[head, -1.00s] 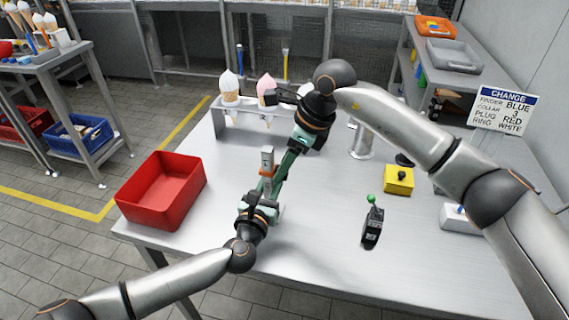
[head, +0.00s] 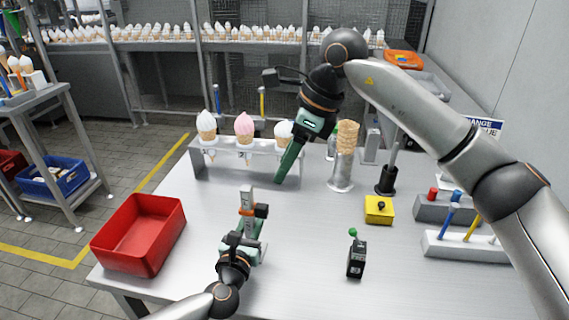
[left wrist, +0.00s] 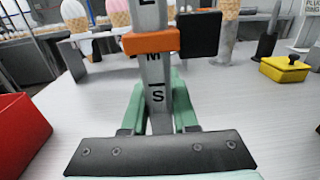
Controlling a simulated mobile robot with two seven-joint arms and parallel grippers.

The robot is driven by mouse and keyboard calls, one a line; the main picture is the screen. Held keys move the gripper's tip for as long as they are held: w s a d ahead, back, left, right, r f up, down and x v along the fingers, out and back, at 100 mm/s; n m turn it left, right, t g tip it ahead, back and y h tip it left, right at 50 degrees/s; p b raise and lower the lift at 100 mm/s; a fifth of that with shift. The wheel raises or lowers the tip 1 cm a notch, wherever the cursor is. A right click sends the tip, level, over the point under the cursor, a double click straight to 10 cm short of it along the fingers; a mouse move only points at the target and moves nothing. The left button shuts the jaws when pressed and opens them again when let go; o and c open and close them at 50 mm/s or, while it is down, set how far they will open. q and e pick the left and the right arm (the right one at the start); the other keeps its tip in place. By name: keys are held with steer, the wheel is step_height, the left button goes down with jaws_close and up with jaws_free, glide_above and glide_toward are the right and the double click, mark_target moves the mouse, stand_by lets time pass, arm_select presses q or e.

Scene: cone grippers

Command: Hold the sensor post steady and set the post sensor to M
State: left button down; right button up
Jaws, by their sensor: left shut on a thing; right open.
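The sensor post (head: 247,195) is a grey upright bar; in the left wrist view (left wrist: 158,75) it carries the letters L, M and S from top to bottom. An orange collar (left wrist: 150,42) with a black sensor block (left wrist: 200,34) on its right side sits around the post between L and M. The M shows right under the collar's lower edge. My left gripper (left wrist: 158,112) is shut on the post's lower part, below the collar; in the head view it shows at the post (head: 248,240). My right gripper (head: 285,175) is open, behind and right of the post, apart from it.
A red bin (head: 140,235) stands left. A rack (head: 228,155) with ice-cream cones is behind the post. Right are a cone in a metal holder (head: 341,178), a yellow button box (head: 379,210), a black device with a green knob (head: 356,260) and a tool holder (head: 465,248).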

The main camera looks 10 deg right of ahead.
arm_select(q)
steer(key=c, duration=0.6)
jaws_free()
